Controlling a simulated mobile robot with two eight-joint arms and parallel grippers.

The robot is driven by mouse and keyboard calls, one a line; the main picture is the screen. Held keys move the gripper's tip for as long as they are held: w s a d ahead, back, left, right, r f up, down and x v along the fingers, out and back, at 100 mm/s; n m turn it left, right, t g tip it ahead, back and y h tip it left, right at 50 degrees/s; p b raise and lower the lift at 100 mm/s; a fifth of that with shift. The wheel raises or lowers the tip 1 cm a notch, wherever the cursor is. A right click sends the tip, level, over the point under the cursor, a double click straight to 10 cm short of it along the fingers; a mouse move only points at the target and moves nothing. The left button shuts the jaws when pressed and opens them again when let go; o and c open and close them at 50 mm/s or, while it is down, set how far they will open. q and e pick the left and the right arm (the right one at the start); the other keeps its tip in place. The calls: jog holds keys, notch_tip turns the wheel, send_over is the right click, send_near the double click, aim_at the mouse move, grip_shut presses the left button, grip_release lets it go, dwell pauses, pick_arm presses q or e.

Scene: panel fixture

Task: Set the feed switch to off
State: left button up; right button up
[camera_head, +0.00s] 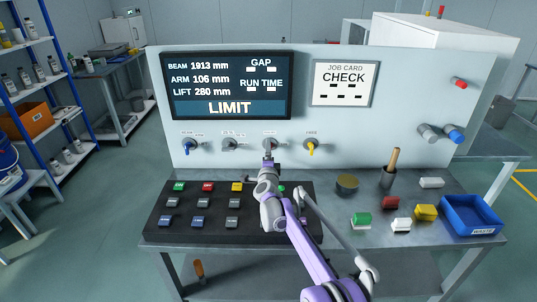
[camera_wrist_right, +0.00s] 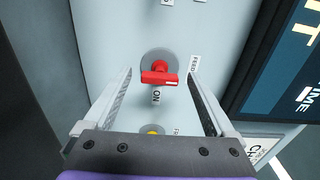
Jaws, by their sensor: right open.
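The feed switch (camera_wrist_right: 160,77) is a red handle on a round grey base in the right wrist view, with a FEED label (camera_wrist_right: 194,64) to its right and an ON label (camera_wrist_right: 156,97) just below. Its handle lies roughly crosswise, with a pale mark at its right end; I cannot tell which setting it is in. My right gripper (camera_wrist_right: 158,82) is open, one finger on each side of the switch, apparently not touching it. In the head view my right gripper (camera_head: 268,152) covers this switch, third in the row. My left gripper is not in view.
A yellow switch (camera_head: 311,148) is close on the right, a grey switch (camera_head: 229,144) on the left, and a blue one (camera_head: 188,147) farther left. The display (camera_head: 228,85) is above. A button box (camera_head: 190,235), blocks and a blue bin (camera_head: 472,215) occupy the bench.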

jog(key=s, duration=1.1)
jog(key=shift+b, duration=0.3)
jog(key=shift+w, duration=0.1)
jog(key=shift+d+r, duration=0.1)
jog(key=shift+r, duration=0.2)
jog(key=s+d+r+n+g+y+p, duration=0.2)
jog(key=s+d+r+n+p, duration=0.15)
jog(key=s+n, duration=0.4)
jog(key=s+d+r+n+g+y+p, duration=0.25)
jog(key=s+r+n, duration=0.2)
jog(key=s, duration=0.55)
jog(key=s+d+f+n+g+h+p, duration=0.1)
jog(key=s+d, duration=0.3)
jog(key=s, duration=0.6)
jog(key=s+d+f+n+g+h+p, duration=0.2)
jog(key=s+d+f+n+g, duration=0.1)
jog(key=s, duration=0.7)
jog(key=s+d+f+n+g+h+p, duration=0.1)
jog(key=s+d+f+g, duration=0.3)
jog(key=s, duration=0.7)
jog(key=shift+d+f+n, duration=0.2)
jog(key=shift+d+n, duration=0.2)
jog(key=shift+d, duration=0.05)
